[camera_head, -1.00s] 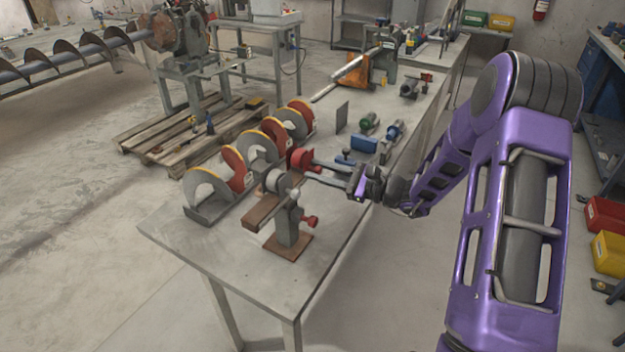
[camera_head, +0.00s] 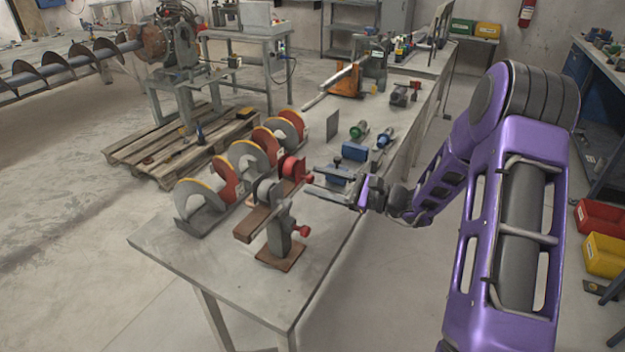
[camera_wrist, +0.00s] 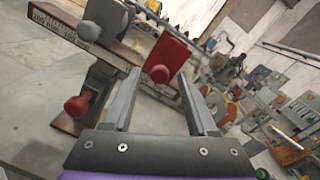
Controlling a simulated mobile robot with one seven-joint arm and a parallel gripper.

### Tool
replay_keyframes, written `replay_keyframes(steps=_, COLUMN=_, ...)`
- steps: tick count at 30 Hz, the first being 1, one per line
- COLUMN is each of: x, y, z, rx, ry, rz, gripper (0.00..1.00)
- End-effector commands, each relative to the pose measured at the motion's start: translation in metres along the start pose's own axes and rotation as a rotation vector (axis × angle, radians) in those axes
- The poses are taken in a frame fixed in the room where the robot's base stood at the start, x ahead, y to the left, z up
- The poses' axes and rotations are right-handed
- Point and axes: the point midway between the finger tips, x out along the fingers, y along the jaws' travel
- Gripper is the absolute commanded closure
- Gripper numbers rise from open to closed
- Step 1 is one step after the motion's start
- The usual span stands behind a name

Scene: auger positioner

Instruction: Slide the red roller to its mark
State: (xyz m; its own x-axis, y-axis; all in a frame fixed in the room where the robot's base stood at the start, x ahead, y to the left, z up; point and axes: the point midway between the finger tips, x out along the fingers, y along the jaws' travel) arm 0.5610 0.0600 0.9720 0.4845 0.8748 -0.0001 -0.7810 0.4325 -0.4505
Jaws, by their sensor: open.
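The red roller (camera_head: 292,168) sits on the brown rail (camera_head: 256,222) of a stand on the workbench, just behind a grey roller (camera_head: 266,190). In the wrist view the red roller (camera_wrist: 168,58) shows as a red block with a round red knob facing me. The grey roller (camera_wrist: 104,22) is to its left there, and a scale strip with figures (camera_wrist: 65,32) runs along the rail. The figures are too small to read, and I cannot make out the mark. My gripper (camera_wrist: 160,88) is open and empty, its tips short of the red roller. It also shows in the head view (camera_head: 311,181).
The stand's grey post (camera_head: 279,228) carries a red knob (camera_head: 303,231). Auger flights (camera_head: 205,205) in a rack stand left of the rail. A blue block (camera_head: 350,151) and small tools lie behind my gripper.

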Motion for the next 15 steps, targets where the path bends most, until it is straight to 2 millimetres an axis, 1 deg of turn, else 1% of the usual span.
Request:
replay_keyframes(steps=1, x=-0.012, y=-0.001, z=-0.001, rx=0.000, ry=0.004, rz=-0.004, gripper=0.42)
replay_keyframes(steps=9, x=-0.079, y=-0.001, z=-0.001, rx=-0.001, ry=0.004, rz=-0.005, gripper=0.42)
replay_keyframes(steps=12, x=-0.103, y=-0.001, z=-0.001, rx=0.000, ry=0.004, rz=-0.004, gripper=0.42)
replay_keyframes(steps=15, x=-0.122, y=-0.001, z=0.000, rx=0.000, ry=0.003, rz=-0.004, gripper=0.42)
